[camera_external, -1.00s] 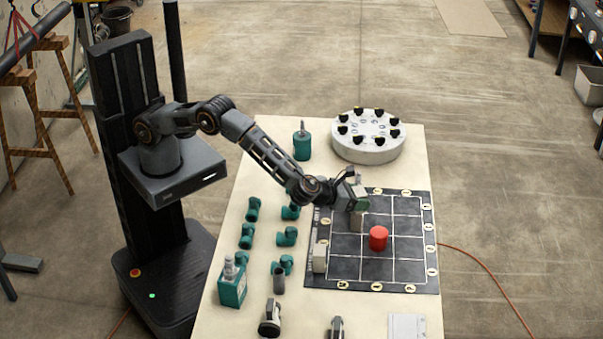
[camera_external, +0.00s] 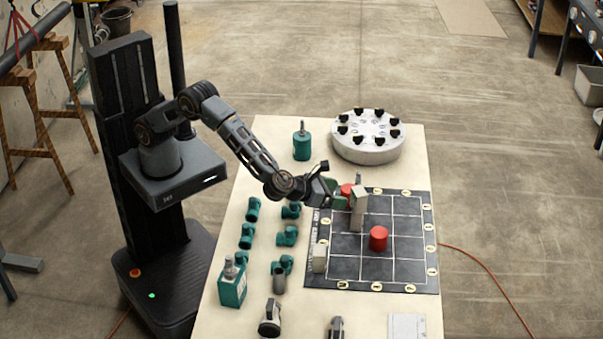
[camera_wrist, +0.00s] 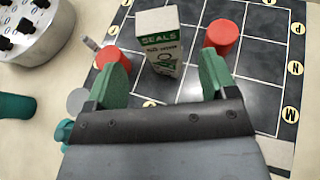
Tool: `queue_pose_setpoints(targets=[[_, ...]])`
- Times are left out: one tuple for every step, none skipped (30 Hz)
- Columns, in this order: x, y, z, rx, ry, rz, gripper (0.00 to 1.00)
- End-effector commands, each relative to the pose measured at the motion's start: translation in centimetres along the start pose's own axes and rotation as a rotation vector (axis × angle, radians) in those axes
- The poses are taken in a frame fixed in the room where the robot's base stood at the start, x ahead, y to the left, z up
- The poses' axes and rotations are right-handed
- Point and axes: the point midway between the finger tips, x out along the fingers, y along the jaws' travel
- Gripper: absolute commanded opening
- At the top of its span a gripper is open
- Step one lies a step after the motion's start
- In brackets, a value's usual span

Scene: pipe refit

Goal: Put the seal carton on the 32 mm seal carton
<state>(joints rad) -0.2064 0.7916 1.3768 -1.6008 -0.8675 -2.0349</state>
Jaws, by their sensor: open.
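A white seal carton (camera_external: 359,196) with a green SEALS band stands on the dark grid board, over a lower carton (camera_external: 357,221) in the same column. The two look stacked, the upper slightly offset; whether it tilts is unclear. In the wrist view the SEALS carton (camera_wrist: 158,38) is ahead, in the gap between my fingers, and the lower carton is hard to tell apart. My gripper (camera_external: 336,195) is open, with green fingers, on the left of the stack and apart from the upper carton.
One red cylinder (camera_external: 378,238) stands on the board (camera_external: 405,270) right of the stack; another (camera_external: 347,189) is behind my gripper. A beige block (camera_external: 319,257) is at the board's left edge. Green fittings (camera_external: 287,236) stand to the left. A round white carousel (camera_external: 367,145) is at the back.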

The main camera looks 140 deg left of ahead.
Motion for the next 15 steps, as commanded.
queue_pose_setpoints(targets=[[-0.8, 0.0, -0.1, 0.000, -0.001, -0.002, 0.78], [-1.3, 0.0, -0.1, 0.000, -0.001, -0.001, 0.78], [-1.8, 0.0, -0.1, 0.000, -0.001, -0.001, 0.78], [-2.2, 0.0, 0.0, 0.000, -0.001, -0.001, 0.78], [-2.5, 0.0, 0.0, 0.000, -0.001, -0.001, 0.78], [-2.8, 0.0, 0.0, 0.000, -0.001, -0.001, 0.78], [-3.1, 0.0, 0.0, 0.000, -0.001, -0.001, 0.78], [-3.3, 0.0, 0.0, 0.000, -0.001, -0.001, 0.78], [-3.5, 0.0, 0.0, 0.000, -0.001, 0.000, 0.78], [-3.6, 0.0, 0.0, 0.000, -0.001, 0.000, 0.78], [-3.7, 0.0, 0.0, 0.000, 0.000, 0.000, 0.78], [-3.8, 0.0, 0.0, 0.000, 0.000, 0.001, 0.78], [-3.9, 0.0, 0.0, 0.000, 0.000, 0.000, 0.78], [-4.0, 0.0, 0.1, 0.004, -0.001, -0.003, 0.78], [-4.2, -0.2, 0.3, 0.020, -0.004, -0.017, 0.78]])
